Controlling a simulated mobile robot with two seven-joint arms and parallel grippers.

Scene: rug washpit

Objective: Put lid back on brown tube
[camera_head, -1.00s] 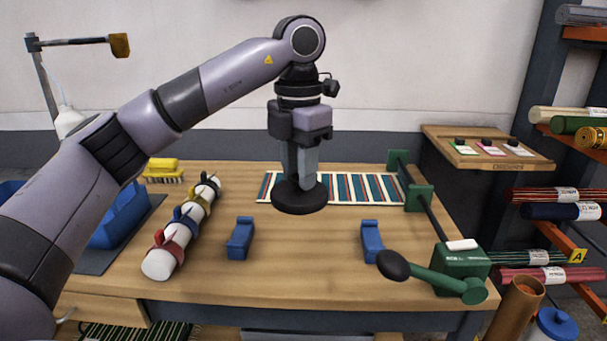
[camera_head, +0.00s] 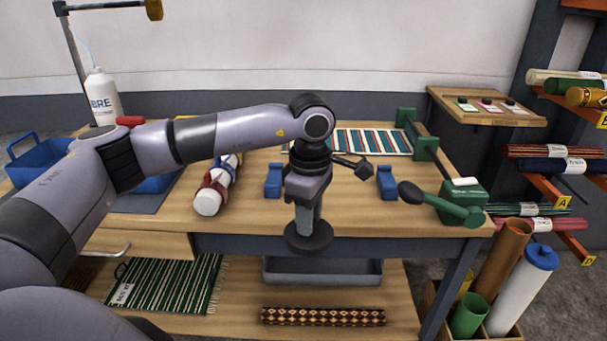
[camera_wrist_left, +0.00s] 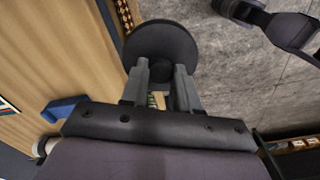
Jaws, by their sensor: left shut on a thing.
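My left gripper (camera_head: 309,222) is shut on a round black lid (camera_head: 309,237), held flat below the fingertips, in front of the table's front edge. In the left wrist view the black lid (camera_wrist_left: 162,52) shows as a disc between the two fingers. The brown tube (camera_head: 503,262) stands upright at the lower right, in a box on the floor, with its top end bare. The lid is apart from it, well to its left.
A white tube with a blue lid (camera_head: 540,258) and a short green tube (camera_head: 468,318) stand beside the brown one. A green crank device (camera_head: 462,202) sits at the table's right end. Blue blocks (camera_head: 387,182) stand on the table. A grey tray (camera_head: 322,271) is under it.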

